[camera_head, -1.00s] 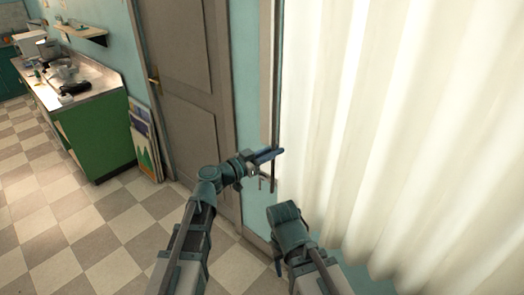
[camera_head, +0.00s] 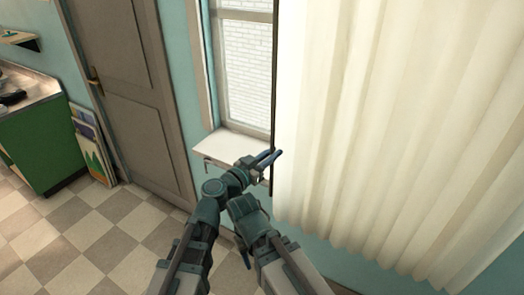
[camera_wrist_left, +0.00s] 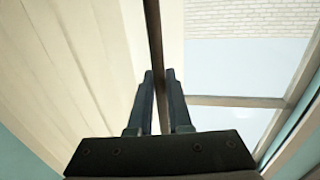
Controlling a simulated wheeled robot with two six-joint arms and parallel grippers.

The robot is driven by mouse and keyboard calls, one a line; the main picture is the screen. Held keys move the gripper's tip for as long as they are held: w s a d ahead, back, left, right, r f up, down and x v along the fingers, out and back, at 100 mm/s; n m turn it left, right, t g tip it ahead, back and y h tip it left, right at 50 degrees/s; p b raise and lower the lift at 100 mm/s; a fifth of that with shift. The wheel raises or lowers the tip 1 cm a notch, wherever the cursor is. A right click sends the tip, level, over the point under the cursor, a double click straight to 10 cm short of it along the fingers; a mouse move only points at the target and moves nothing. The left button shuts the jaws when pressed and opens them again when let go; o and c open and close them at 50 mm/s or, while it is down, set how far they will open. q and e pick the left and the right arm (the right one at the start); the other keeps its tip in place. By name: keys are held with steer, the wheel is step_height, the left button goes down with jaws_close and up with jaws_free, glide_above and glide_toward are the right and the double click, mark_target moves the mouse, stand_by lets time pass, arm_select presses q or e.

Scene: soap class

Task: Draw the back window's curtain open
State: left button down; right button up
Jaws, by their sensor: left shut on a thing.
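The cream curtain (camera_head: 390,120) hangs in folds over the right part of the head view. Its left edge has a thin dark wand (camera_head: 275,85) hanging down. Part of the window (camera_head: 245,75) shows bare to the left of the curtain, with a white sill (camera_head: 228,147) below. My left gripper (camera_head: 270,158) is shut on the wand near its lower end. In the left wrist view, the wand (camera_wrist_left: 155,45) runs between the two fingers (camera_wrist_left: 160,95), with the curtain left and window glass right. My right arm (camera_head: 262,235) is beside the left; its fingers are not clear.
A grey door (camera_head: 130,90) stands to the left of the window. Framed pictures (camera_head: 93,150) lean by the wall next to a green cabinet (camera_head: 38,145). The checkered floor at the lower left is clear.

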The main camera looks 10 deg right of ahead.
arm_select(q)
steer(key=shift+s+d, duration=0.15)
steer(key=shift+d, duration=0.05)
steer(key=c, duration=0.8)
jaws_free()
steer(key=shift+c, duration=0.2)
